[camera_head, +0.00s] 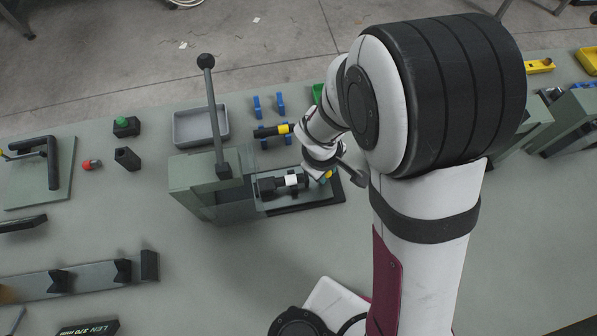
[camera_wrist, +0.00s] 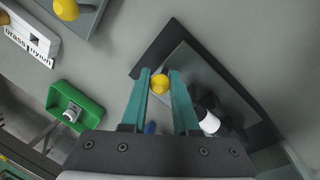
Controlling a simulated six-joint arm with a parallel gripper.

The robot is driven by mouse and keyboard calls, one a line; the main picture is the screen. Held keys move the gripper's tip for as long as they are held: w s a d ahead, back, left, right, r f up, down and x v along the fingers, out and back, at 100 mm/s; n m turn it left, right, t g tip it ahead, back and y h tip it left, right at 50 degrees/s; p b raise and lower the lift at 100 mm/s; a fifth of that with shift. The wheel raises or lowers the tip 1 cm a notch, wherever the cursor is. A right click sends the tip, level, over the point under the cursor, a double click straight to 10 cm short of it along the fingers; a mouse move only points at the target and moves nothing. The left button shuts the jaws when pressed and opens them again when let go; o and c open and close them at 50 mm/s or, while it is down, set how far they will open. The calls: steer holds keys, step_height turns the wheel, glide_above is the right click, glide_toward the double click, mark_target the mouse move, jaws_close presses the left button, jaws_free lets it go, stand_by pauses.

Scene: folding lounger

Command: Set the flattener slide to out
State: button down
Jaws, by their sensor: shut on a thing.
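A grey-green machine (camera_head: 205,183) with a tall black-knobbed lever (camera_head: 213,110) stands on the bench. A low bed (camera_head: 305,194) runs right from it, with a black and white cylinder (camera_head: 285,182) on it. The cylinder's white part shows in the wrist view (camera_wrist: 209,123). My gripper (camera_wrist: 161,78) is over the right end of this bed, shut on a yellow knob (camera_wrist: 160,84), which shows between the teal fingers. A bit of yellow shows beside the gripper in the head view (camera_head: 327,175). I cannot read any slide marking or its position.
A grey tray (camera_head: 200,126) and blue pegs stand behind the machine. A green bin (camera_wrist: 75,112) and another yellow knob (camera_wrist: 66,9) lie left in the wrist view. A red-tipped part (camera_head: 92,164) and black blocks lie left. The bench in front is mostly clear.

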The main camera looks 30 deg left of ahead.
steer(key=w+d, duration=0.4)
steer(key=shift+w, duration=0.1)
steer(key=c, duration=0.7)
jaws_free()
